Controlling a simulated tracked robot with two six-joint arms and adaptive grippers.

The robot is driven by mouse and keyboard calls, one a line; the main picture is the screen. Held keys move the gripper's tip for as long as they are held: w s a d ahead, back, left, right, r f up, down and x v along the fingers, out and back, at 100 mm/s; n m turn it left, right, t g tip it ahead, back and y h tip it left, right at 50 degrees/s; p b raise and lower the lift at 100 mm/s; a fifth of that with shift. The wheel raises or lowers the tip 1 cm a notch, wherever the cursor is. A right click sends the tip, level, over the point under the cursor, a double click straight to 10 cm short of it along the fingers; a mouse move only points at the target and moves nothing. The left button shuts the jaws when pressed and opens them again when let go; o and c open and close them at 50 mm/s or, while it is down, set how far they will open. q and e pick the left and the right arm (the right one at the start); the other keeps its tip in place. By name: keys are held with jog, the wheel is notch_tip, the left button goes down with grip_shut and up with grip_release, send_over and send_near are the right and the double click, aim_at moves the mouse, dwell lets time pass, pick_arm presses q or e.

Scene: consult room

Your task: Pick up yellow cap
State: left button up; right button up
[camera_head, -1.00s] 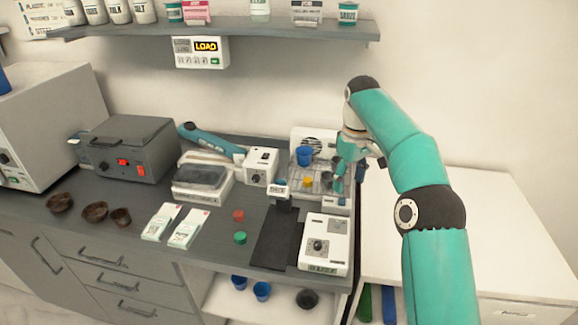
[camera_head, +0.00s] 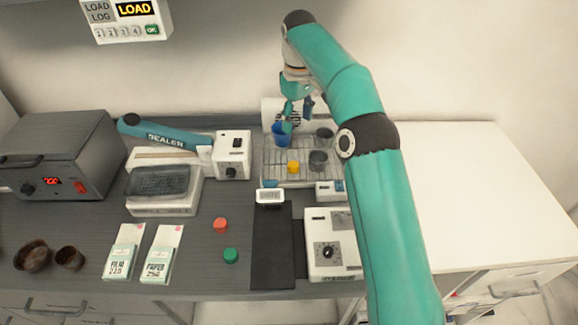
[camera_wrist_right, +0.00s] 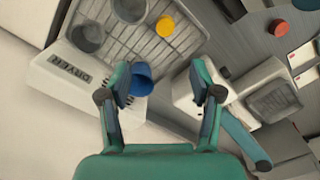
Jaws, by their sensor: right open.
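The yellow cap (camera_head: 293,167) sits on the wire rack of the dryer, in front of a blue cup (camera_head: 282,138) and left of a grey cup. In the right wrist view the yellow cap (camera_wrist_right: 165,26) lies near the top, beyond the fingertips. My right gripper (camera_head: 298,112) is above the back of the rack, over or near the blue cup. In its wrist view, the right gripper (camera_wrist_right: 161,82) has its fingers wide apart, with the blue cup (camera_wrist_right: 142,79) beside the left finger. Whether they touch is unclear. My left gripper is out of view.
Two grey cups (camera_head: 318,160) (camera_head: 324,134) stand on the right of the dryer rack (camera_head: 270,172). A blue-handled sealer (camera_head: 160,135) lies to the left. A red cap (camera_head: 220,225) and a green cap (camera_head: 231,256) lie on the counter. The white surface (camera_head: 450,190) at right is clear.

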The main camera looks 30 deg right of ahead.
jog(key=b, duration=0.2)
send_over(293, 164)
jog(key=f, duration=0.8)
jog(key=shift+d+f, duration=0.25)
jog(key=shift+f, duration=0.6)
jog(key=shift+a+f+p, duration=0.2)
jog(key=shift+f+p, duration=0.5)
jog(key=shift+f, duration=1.95)
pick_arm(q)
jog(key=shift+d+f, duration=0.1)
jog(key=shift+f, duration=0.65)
pick_arm(e)
jog(key=shift+c, duration=0.2)
jog(key=c, duration=1)
jog(key=shift+o, duration=0.2)
jog(key=shift+r, duration=0.1)
